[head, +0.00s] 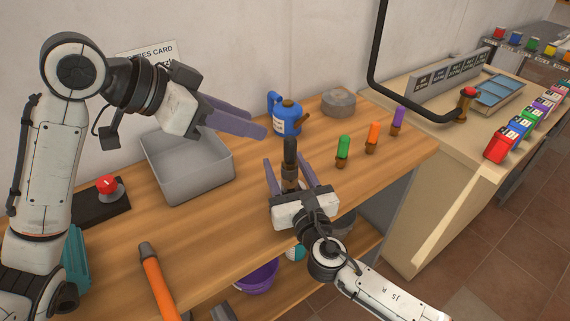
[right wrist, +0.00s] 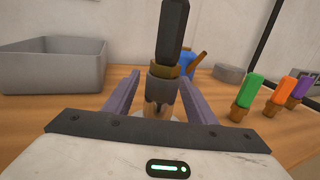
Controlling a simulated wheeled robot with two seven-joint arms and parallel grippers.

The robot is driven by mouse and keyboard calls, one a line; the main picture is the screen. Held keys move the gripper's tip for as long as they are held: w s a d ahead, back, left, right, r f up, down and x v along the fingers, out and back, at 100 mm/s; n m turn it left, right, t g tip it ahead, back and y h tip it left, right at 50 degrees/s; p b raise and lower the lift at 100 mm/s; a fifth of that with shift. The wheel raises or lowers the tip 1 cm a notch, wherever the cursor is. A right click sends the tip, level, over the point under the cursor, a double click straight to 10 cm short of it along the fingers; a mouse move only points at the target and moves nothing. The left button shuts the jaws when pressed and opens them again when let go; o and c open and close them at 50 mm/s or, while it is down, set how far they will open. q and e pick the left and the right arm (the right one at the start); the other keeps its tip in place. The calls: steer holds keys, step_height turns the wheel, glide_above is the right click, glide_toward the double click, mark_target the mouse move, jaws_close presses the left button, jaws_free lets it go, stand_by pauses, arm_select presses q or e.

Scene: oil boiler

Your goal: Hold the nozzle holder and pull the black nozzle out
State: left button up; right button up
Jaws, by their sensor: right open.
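The black nozzle (head: 290,152) stands upright in its holder (head: 290,180) on the wooden bench. In the right wrist view the black nozzle (right wrist: 170,35) rises from a brass collar on top of the holder (right wrist: 162,90). My right gripper (head: 290,176) is open, with one purple-grey finger on each side of the holder and gaps showing between them. My left gripper (head: 250,127) is higher, above the bench near the grey bin, away from the nozzle. Its fingers are seen side-on, so whether they are apart is unclear.
A grey bin (head: 188,177) stands left on the bench (head: 220,230). A blue oil can (head: 285,115) is behind the nozzle. Green (head: 343,148), orange (head: 373,134) and purple (head: 397,118) nozzles stand to the right. A red button (head: 107,184) and an orange-handled tool (head: 158,283) are on the left.

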steer(key=shift+w+a, duration=0.1)
steer(key=shift+w, duration=0.25)
steer(key=c, duration=1.2)
